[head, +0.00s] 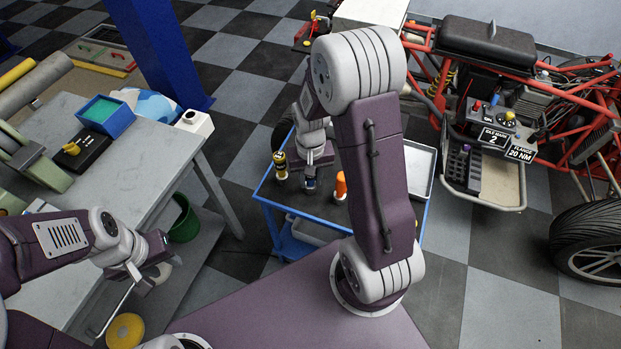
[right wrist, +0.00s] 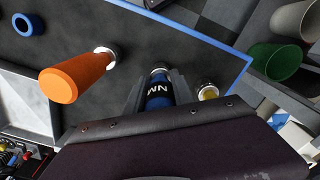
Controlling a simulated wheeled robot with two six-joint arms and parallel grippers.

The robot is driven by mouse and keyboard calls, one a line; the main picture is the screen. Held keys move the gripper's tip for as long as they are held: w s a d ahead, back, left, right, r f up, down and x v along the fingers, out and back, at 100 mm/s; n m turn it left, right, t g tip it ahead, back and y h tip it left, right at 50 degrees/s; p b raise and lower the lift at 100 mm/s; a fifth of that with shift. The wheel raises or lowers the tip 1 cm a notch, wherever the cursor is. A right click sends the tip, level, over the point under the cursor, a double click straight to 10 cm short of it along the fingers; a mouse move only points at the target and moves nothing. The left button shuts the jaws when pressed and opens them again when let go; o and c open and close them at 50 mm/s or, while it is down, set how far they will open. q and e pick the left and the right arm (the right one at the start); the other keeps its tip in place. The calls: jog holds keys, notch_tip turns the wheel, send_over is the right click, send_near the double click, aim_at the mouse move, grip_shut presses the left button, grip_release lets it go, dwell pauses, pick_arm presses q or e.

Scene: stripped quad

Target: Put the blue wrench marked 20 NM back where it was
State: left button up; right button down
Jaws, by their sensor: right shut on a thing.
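The blue wrench marked NM (right wrist: 158,92) stands between the fingers of my right gripper (right wrist: 158,98), which is shut on it. Its number is not readable. In the head view the wrench (head: 310,184) shows as a small blue piece below my right gripper (head: 311,176), over the blue cart (head: 263,203). I cannot tell if the wrench touches the cart top. An orange-handled tool (head: 341,185) and a yellow-and-black one (head: 280,166) stand on either side. My left gripper (head: 155,274) is by the grey workbench's edge; its fingers are unclear.
A blue ring (right wrist: 28,24) lies on the cart top, and a grey tray (head: 419,170) is at its right side. A red-framed buggy (head: 480,95) with a FLANGE 20 NM sign (head: 519,153) stands right. The workbench (head: 160,150) and green bin (head: 184,220) are left.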

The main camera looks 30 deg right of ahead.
jog(key=shift+f, duration=0.15)
jog(key=c, duration=1.1)
grip_release()
notch_tip(320, 180, up, 12)
jog(key=p, duration=0.3)
jog(key=shift+r, duration=0.2)
jog(key=s+a+f+n, duration=0.1)
jog(key=s, duration=0.1)
jog(key=s+a+f+n, duration=0.1)
jog(key=s+a, duration=0.1)
jog(key=s, duration=0.1)
jog(key=s+a+f+n+t, duration=0.1)
jog(key=s+a, duration=0.1)
jog(key=s, duration=0.1)
jog(key=shift+s+f, duration=0.1)
jog(key=shift+f, duration=0.05)
